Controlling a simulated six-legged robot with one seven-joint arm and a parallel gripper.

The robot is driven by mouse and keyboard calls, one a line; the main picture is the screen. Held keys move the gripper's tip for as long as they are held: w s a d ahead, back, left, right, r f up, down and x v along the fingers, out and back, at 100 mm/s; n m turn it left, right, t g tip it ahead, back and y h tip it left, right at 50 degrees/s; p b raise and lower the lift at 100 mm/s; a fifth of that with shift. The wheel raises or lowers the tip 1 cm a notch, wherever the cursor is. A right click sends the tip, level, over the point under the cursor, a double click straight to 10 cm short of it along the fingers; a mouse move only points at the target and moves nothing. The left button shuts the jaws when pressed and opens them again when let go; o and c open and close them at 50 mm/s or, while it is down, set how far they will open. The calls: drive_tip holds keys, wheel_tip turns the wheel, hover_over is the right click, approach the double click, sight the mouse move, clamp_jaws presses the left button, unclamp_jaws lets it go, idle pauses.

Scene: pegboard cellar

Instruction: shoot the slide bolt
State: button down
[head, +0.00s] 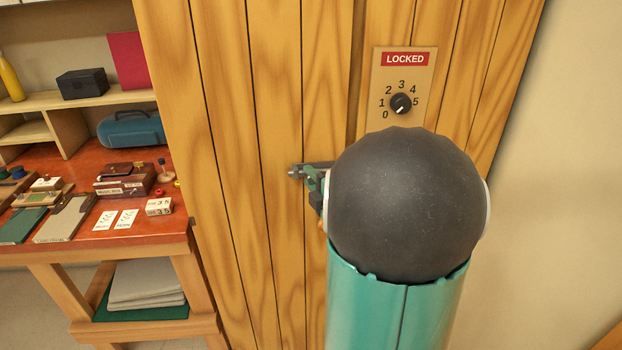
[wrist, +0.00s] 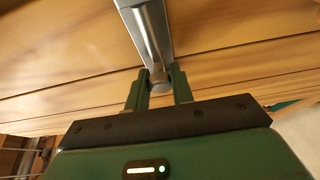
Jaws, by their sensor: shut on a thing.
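The slide bolt (wrist: 150,30) is a grey metal bar on the wooden plank door (head: 230,120). In the wrist view it runs up from between my fingers to the top edge. My gripper (wrist: 158,80) has green fingers, and they are shut on the bolt's round knob (wrist: 159,86). In the head view the left end of the bolt (head: 297,172) shows beside my gripper (head: 316,185). My own arm hides the rest of the bolt and whatever it slides into.
A dial plate (head: 388,118) marked LOCKED is on the door above my arm, its numbers running 0 to 5. A red-topped workbench (head: 140,228) with boxes, cards and small items stands at left. A plain wall (head: 570,150) is at right.

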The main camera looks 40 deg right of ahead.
drive_tip(key=shift+s+d, duration=0.45)
drive_tip(key=shift+d, duration=0.25)
drive_tip(key=shift+s+d, duration=0.4)
drive_tip(key=shift+d, duration=0.25)
drive_tip(key=shift+s+d, duration=0.45)
drive_tip(key=shift+d, duration=0.25)
drive_tip(key=c, duration=1.3)
unclamp_jaws()
drive_tip(key=shift+d, duration=0.15)
drive_tip(key=shift+o, duration=0.2)
drive_tip(key=v, duration=1.4)
drive_tip(key=shift+w, duration=0.15)
